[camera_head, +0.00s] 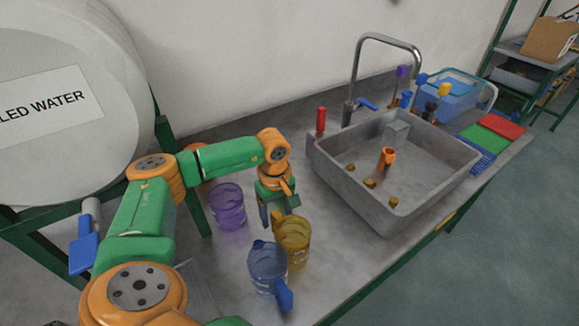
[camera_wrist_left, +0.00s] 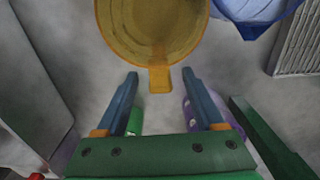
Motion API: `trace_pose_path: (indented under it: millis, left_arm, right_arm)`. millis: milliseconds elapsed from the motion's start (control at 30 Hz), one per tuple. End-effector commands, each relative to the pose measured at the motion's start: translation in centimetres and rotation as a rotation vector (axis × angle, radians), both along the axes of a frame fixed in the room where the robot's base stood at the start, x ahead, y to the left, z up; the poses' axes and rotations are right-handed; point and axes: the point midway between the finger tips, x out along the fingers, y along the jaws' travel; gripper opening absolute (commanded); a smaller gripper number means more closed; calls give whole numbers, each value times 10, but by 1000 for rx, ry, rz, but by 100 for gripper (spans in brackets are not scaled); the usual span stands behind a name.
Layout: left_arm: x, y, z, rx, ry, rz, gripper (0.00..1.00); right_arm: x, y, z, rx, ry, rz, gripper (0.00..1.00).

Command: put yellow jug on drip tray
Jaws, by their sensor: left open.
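The yellow jug (camera_head: 296,240) stands upright on the grey counter, just behind the blue jug. In the left wrist view the yellow jug (camera_wrist_left: 150,28) is seen from above, with its handle (camera_wrist_left: 159,79) pointing toward my gripper. My left gripper (camera_head: 279,212) is open and empty, close to the jug's handle side. In the left wrist view its fingertips (camera_wrist_left: 160,76) lie either side of the handle; I cannot tell whether they are at its height. A grey ribbed plate, likely the drip tray (camera_wrist_left: 299,45), shows at the right, partly cut off. My right gripper is out of view.
A blue jug (camera_head: 268,267) stands close beside the yellow one. A purple jug (camera_head: 229,208) stands left of my gripper. A metal sink (camera_head: 390,212) is to the right. A large water tank (camera_head: 60,100) with a blue-handled tap (camera_head: 85,251) is at the left.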

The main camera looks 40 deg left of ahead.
Motion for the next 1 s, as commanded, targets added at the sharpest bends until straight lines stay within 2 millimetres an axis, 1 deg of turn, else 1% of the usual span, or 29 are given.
trace_pose_path:
  millis: [33, 67, 100, 200, 400, 433, 467, 500, 567, 600, 667, 700, 1000]
  left_arm:
    - [0, 1, -5, 0, 6, 2, 70]
    - [1, 3, -11, 1, 6, 2, 70]
    - [1, 2, -20, -1, 5, 0, 70]
    - [2, 2, -33, 0, 2, 0, 70]
    - [2, 2, -35, 0, 1, -1, 70]
    - [2, 2, -35, 0, 0, -1, 65]
    - [2, 2, -35, 0, 0, -1, 56]
    - [2, 2, -35, 0, 0, -1, 46]
    - [2, 2, -35, 0, 0, -1, 30]
    - [2, 2, -35, 0, 0, -1, 19]
    - [2, 2, -35, 0, 0, -1, 2]
    - [2, 2, -35, 0, 0, -1, 0]
    - [2, 2, -35, 0, 0, -1, 0]
  right_arm:
    - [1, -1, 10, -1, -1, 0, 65]
    - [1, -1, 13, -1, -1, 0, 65]
    - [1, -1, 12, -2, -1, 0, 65]
    - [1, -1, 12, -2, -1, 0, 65]
    - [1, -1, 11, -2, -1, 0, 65]
    - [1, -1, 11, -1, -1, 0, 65]
    - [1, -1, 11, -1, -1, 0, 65]
    - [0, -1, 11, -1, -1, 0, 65]
    - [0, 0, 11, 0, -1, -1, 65]
    - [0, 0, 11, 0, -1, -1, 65]
    - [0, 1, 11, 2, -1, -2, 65]
    - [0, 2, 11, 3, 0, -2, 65]
    - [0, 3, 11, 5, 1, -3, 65]
